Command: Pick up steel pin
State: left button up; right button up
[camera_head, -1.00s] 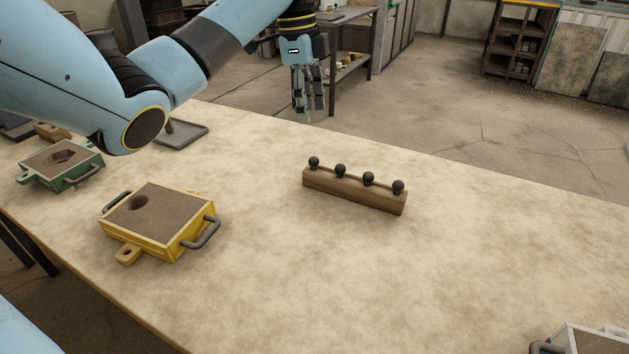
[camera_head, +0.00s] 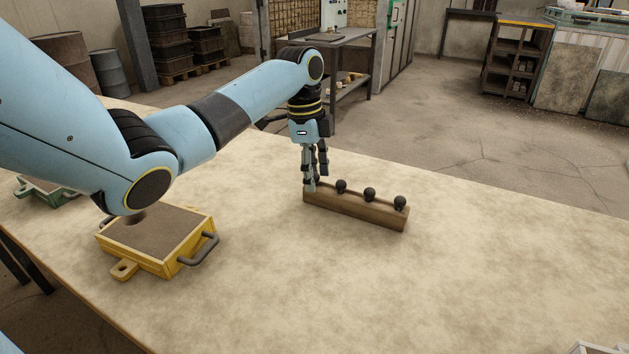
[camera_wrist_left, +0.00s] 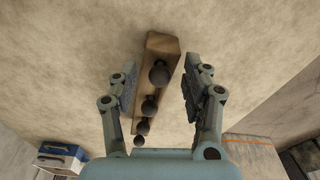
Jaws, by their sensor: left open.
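A wooden block (camera_head: 352,209) on the table holds a row of several pins with round black heads; their shafts are hidden in the block. My left gripper (camera_head: 316,180) is open and points down at the block's left end, where the leftmost pin's head is hidden by the fingers. The other pin heads, such as the middle one (camera_head: 369,194), stand clear to the right. In the left wrist view, the nearest pin head (camera_wrist_left: 160,73) shows between the two spread fingers (camera_wrist_left: 160,68), apart from both. The block (camera_wrist_left: 163,45) also shows there. My right gripper is not in view.
A yellow-framed mould box (camera_head: 160,238) stands at left, partly behind my left arm. A green-framed box (camera_head: 42,190) is farther left. A pale container's corner (camera_head: 600,348) shows at bottom right. The table (camera_head: 460,270) around the block is clear.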

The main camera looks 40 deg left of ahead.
pick_arm(q)
jog(key=c, duration=0.9)
jog(key=shift+r, duration=0.1)
